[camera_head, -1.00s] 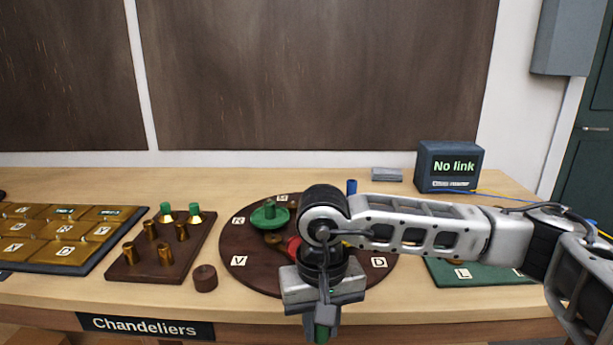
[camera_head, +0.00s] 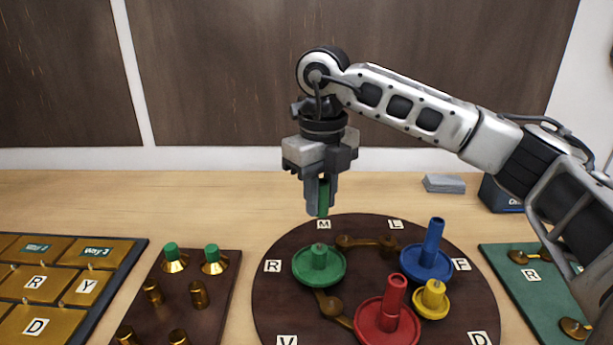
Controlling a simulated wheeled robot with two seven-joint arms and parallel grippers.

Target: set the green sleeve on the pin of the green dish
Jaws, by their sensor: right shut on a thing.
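The green dish (camera_head: 302,268) sits on the round brown board, towards its back left, with a short green pin (camera_head: 319,256) standing up in its middle. My right gripper (camera_head: 318,207) is shut on the green sleeve (camera_head: 323,197), a narrow green piece that shows between the fingers. The fingers hide part of the sleeve. The gripper points down and appears above and behind the green dish, with the sleeve apart from the pin. My left gripper is not in view.
A brown tray (camera_head: 205,327) with brass pieces lies left. A green board (camera_head: 533,296) lies right.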

